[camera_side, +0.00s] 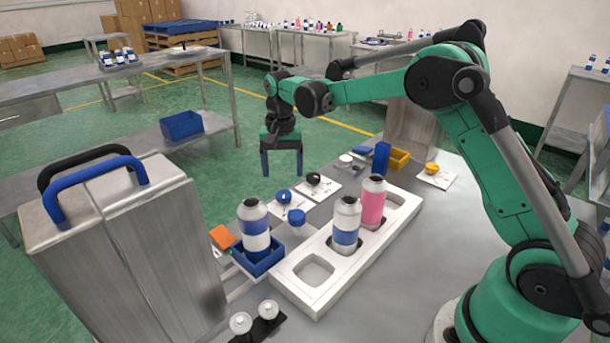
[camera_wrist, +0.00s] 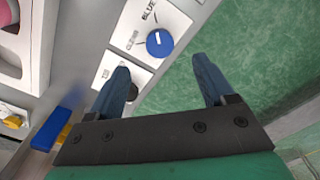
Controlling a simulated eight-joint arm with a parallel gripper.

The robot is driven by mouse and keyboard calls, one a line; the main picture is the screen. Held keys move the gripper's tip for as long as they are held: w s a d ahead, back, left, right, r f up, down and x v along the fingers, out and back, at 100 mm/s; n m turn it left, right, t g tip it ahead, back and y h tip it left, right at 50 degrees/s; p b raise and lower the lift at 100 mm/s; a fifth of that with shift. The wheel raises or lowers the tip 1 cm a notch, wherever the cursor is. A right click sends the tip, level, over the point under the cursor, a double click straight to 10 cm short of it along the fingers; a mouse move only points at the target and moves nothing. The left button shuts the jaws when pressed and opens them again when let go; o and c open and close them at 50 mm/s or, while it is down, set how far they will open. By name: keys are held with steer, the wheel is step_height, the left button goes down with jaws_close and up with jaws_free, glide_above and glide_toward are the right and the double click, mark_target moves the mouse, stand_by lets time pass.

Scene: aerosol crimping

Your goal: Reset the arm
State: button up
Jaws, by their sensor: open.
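My gripper (camera_side: 282,160) hangs from the green arm, fingers pointing down, near the far edge of the steel table. In the wrist view the two fingers of my gripper (camera_wrist: 165,82) stand wide apart with nothing between them. A dark item on a second card is partly hidden behind the left finger.
A white tray (camera_side: 304,303) holds a blue-banded can (camera_side: 346,222) and a pink can (camera_side: 372,203). Another can (camera_side: 254,226) stands in a blue holder (camera_side: 259,262). A steel machine with handles (camera_side: 120,250) stands at left. A yellow bin (camera_side: 399,159) sits at the back. Open floor lies beyond the table edge.

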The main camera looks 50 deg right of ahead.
steer(key=s+a+r+n+t, duration=0.2)
steer(key=s+r+n, duration=0.15)
steer(key=r, duration=0.25)
steer(key=s+a+n+t, duration=0.3)
steer(key=s+n+t, duration=0.2)
steer(key=s, duration=0.9)
steer(key=shift+a+r+n, duration=0.3)
steer(key=shift+n, duration=0.05)
